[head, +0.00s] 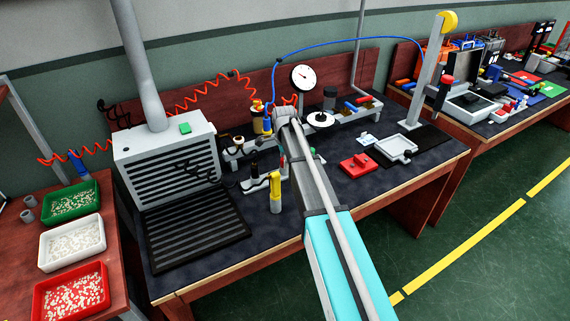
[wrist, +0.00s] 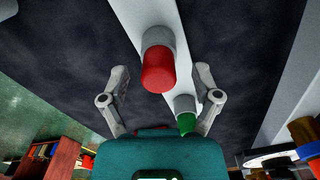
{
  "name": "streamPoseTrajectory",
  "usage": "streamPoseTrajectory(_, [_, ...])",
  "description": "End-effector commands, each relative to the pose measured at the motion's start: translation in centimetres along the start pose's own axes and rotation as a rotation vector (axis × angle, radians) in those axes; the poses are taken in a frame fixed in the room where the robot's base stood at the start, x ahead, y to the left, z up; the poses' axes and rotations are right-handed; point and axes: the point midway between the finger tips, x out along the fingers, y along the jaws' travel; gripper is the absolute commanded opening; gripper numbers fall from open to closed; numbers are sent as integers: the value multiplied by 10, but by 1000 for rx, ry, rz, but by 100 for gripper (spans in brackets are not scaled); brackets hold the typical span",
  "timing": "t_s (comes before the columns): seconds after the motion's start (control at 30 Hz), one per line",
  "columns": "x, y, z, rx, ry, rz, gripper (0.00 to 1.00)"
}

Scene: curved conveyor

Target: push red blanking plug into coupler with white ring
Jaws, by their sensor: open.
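In the wrist view a red plug (wrist: 158,72) stands at the end of a grey cylindrical coupler (wrist: 155,38) on a white rail (wrist: 182,75). I cannot tell whether the plug is inside the coupler or only against it. A green plug (wrist: 187,123) stands by a second grey coupler (wrist: 184,103) on the same rail. My gripper (wrist: 162,71) is open, one finger on each side of the red plug, with gaps showing at both sides. No white ring can be made out on either coupler. In the head view my arm hides the gripper and this rail.
In the head view the dark bench mat holds a louvred grey box (head: 167,150), a yellow-topped tool (head: 275,190), a red block (head: 358,165) and a grey tray (head: 396,149). A dial gauge (head: 304,77) stands behind. The mat's front right is clear.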

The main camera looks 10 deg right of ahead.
Motion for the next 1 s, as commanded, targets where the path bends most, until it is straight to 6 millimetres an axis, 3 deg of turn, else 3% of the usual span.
streamPoseTrajectory(0.07, [0, 0, 0, 0, 0, 0, 81])
streamPoseTrajectory(0.5, [0, 0, 0, 0, 0, 0, 0])
streamPoseTrajectory(1.0, [-4, 0, 0, -1, 0, 0, 0])
